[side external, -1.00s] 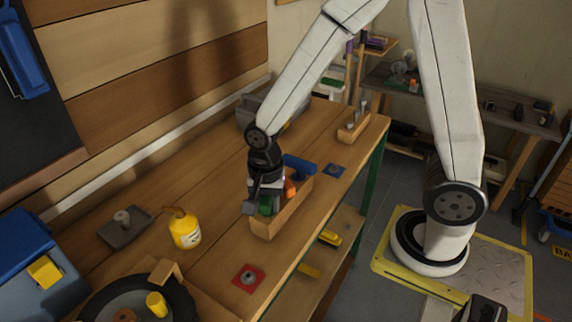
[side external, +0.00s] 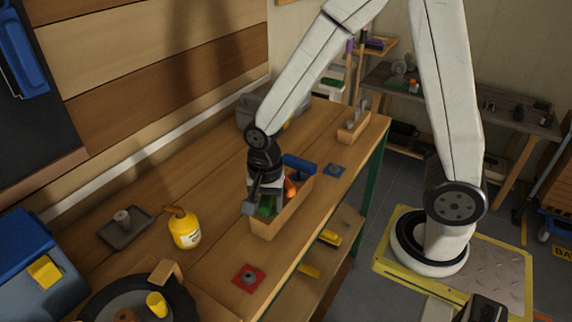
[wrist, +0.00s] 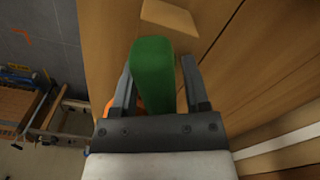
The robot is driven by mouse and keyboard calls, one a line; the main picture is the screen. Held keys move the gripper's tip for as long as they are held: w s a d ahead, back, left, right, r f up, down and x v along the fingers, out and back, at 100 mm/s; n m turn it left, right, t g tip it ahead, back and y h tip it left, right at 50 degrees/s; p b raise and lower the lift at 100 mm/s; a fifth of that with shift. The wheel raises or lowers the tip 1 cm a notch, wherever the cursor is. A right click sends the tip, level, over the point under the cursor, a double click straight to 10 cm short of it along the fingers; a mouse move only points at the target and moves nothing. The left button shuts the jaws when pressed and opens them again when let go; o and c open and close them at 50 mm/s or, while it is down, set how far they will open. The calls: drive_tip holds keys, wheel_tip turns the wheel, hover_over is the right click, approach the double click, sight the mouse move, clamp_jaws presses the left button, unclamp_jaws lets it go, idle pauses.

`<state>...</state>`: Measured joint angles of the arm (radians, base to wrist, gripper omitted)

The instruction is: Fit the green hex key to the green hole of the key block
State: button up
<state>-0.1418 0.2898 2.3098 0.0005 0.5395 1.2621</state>
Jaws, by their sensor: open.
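The green handle (wrist: 153,75), which I take to be the hex key's, stands between the two fingers of my gripper (wrist: 157,68) in the wrist view. The fingers are open, with a gap showing on the right of the handle. In the side view my gripper (side external: 257,202) points down at the near end of a wooden box (side external: 283,214), and the green handle (side external: 265,207) shows there, partly hidden by a finger and the box wall. The key's shaft is hidden. I cannot make out the key block or its green hole for certain.

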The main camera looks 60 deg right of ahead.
drive_tip(key=shift+s+r, duration=0.1)
drive_tip(key=shift+r, duration=3.85)
drive_tip(key=shift+f, duration=0.15)
drive_tip(key=shift+f, duration=3.85)
